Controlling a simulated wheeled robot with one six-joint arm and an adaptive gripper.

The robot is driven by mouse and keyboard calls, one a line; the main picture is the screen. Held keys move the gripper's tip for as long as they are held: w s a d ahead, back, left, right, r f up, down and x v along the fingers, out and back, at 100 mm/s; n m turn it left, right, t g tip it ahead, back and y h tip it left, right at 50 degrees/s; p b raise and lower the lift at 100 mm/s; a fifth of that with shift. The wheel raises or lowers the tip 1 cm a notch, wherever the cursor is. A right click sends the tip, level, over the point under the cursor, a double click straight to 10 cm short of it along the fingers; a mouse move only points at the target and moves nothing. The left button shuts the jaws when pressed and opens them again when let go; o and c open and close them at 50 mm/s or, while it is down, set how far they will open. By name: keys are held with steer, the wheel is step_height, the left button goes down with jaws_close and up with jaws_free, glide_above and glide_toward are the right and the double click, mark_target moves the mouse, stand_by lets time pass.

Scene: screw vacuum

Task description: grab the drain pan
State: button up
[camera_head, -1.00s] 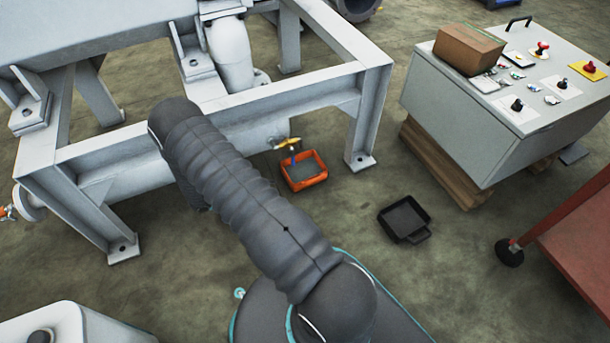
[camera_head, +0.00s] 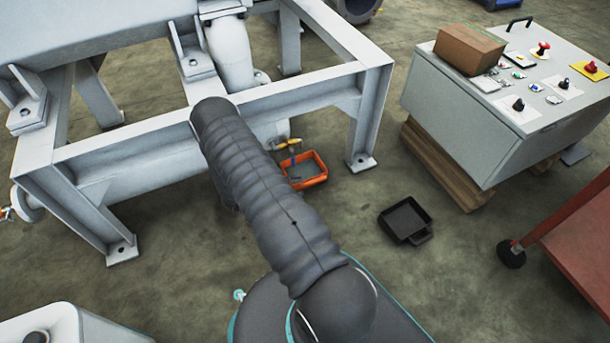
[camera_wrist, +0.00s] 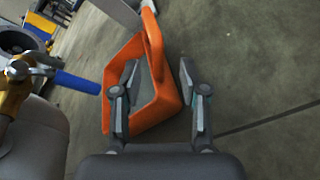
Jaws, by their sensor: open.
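An orange drain pan (camera_head: 312,180) stands on the floor beneath the drain valve (camera_head: 287,143) of the white frame. In the wrist view the pan (camera_wrist: 150,116) looks tilted because of the camera angle, and its looped handle (camera_wrist: 153,40) points up the picture. My gripper (camera_wrist: 158,78) is open, with its two fingers apart over the pan's near right side. Nothing is held between them. I cannot tell whether a finger touches the pan. In the head view my own arm hides the gripper and part of the pan's left side.
The brass valve with its blue lever (camera_wrist: 78,83) is close to the left of my gripper. The white steel frame (camera_head: 375,110) rises around the pan. A black tray (camera_head: 405,220) lies on open floor to the right, near a control cabinet (camera_head: 450,120) and a red cart (camera_head: 580,235).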

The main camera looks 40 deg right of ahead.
mark_target(303, 184)
steer(key=shift+x, duration=1.9)
steer(key=shift+w+r, duration=0.1)
steer(key=shift+r, duration=0.05)
jaws_close()
